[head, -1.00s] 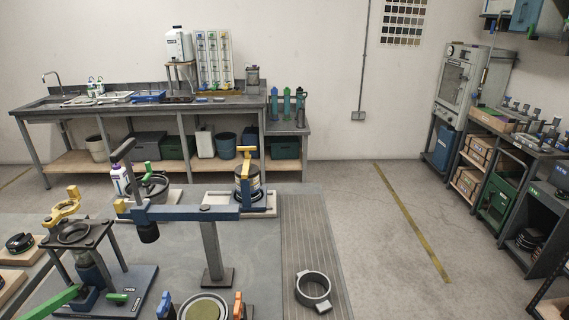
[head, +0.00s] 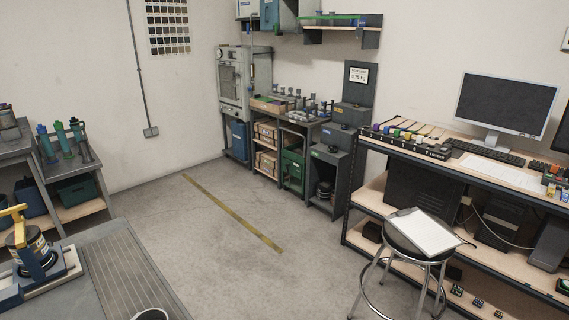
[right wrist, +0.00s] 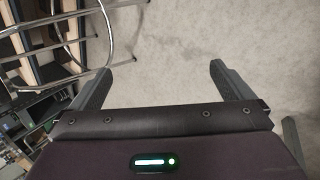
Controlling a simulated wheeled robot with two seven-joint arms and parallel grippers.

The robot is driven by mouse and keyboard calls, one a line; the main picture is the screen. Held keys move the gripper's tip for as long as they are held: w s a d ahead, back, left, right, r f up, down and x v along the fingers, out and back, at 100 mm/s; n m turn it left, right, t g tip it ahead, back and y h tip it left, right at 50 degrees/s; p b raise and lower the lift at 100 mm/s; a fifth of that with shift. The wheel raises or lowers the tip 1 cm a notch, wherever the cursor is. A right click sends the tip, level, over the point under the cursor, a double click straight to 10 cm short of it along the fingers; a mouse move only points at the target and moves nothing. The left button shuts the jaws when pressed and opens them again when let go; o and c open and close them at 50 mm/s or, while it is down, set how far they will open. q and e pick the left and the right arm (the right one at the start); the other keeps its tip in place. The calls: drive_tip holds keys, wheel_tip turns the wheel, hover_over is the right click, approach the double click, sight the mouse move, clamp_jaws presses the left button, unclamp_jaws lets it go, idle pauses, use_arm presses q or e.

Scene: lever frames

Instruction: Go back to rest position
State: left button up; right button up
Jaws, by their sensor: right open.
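My right gripper (right wrist: 158,85) is in the right wrist view, with its two dark fingers spread wide apart. Nothing is between the fingers; only bare grey floor shows past them. Neither gripper shows in the head view, and my left gripper is in no view. A corner of the grey worktable (head: 122,268) is at the lower left of the head view. On it stands a blue clamp with a yellow handle (head: 14,213) around a dark round container.
A stool (head: 405,250) with a clipboard stands before the desk (head: 480,170) at the right; its legs seem to show in the right wrist view (right wrist: 103,25). A yellow line (head: 230,212) crosses open floor. An oven cabinet (head: 243,85) stands at the back.

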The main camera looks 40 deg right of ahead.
drive_tip(key=s+a+f+y, duration=0.1)
drive_tip(key=a+f, duration=0.3)
drive_tip(key=a, duration=0.9)
drive_tip(key=s+a+f+m+y, duration=0.1)
drive_tip(key=a+f+y, duration=0.2)
drive_tip(key=a, duration=1.1)
drive_tip(key=s+a+f+m+y+b, duration=0.1)
drive_tip(key=a+f, duration=0.4)
drive_tip(key=a, duration=0.9)
drive_tip(key=shift+s+f+g+y, duration=0.2)
drive_tip(key=shift+s+g+y, duration=0.1)
drive_tip(key=shift+y, duration=0.1)
drive_tip(key=shift+a, duration=0.1)
